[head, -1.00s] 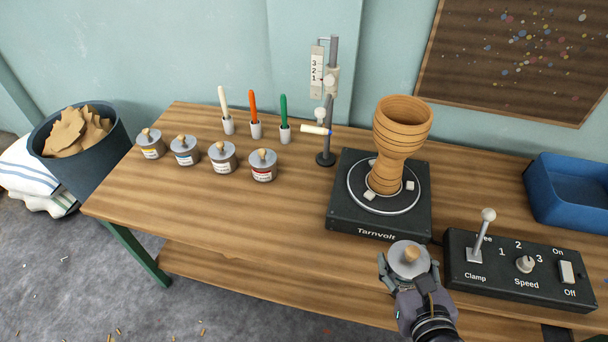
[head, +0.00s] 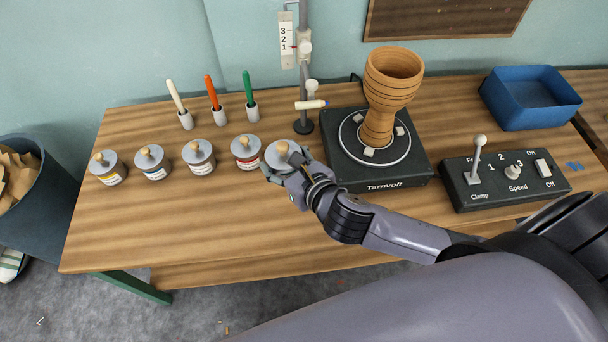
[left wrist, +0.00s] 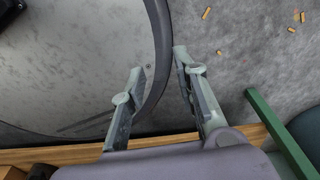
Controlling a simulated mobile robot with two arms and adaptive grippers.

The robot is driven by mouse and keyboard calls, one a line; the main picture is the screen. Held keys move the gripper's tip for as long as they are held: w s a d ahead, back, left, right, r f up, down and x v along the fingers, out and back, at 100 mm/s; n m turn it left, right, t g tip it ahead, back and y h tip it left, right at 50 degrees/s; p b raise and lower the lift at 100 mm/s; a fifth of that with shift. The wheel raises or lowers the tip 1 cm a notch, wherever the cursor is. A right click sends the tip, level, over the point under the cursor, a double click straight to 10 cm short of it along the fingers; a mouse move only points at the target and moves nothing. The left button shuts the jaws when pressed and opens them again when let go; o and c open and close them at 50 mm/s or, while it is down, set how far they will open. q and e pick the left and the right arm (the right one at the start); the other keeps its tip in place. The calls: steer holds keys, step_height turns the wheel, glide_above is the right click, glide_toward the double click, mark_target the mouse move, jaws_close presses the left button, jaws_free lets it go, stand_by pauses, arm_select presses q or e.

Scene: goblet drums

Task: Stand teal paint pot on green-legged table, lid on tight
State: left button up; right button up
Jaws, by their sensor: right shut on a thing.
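My right gripper (head: 287,170) is shut on a grey paint pot (head: 281,152). The pot is upright, with its grey lid and wooden knob on top. The fingers cover most of its side, so its label colour is hard to tell. It is at the right end of the row of pots on the green-legged wooden table (head: 200,235). I cannot tell whether its base touches the tabletop or how tightly the lid sits. My left gripper (left wrist: 160,65) is open and empty in the left wrist view, above the floor beside my base.
Close left of the held pot stands the red-labelled pot (head: 247,152), then white (head: 199,158), blue (head: 152,163) and yellow (head: 108,169) ones. The turntable (head: 410,170) with a goblet drum (head: 390,90) is to the right. The table's front left is clear.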

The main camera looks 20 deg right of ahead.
steer(key=b, duration=0.3)
glide_above(287, 209)
step_height(287, 209, down, 14)
steer(key=shift+w+d+f, duration=0.1)
steer(key=shift+w, duration=0.05)
steer(key=shift+f+b, duration=1)
steer(key=shift+f, duration=1.35)
steer(key=o, duration=1.3)
steer(key=shift+f, duration=0.1)
steer(key=shift+r, duration=0.2)
steer(key=v, duration=1.2)
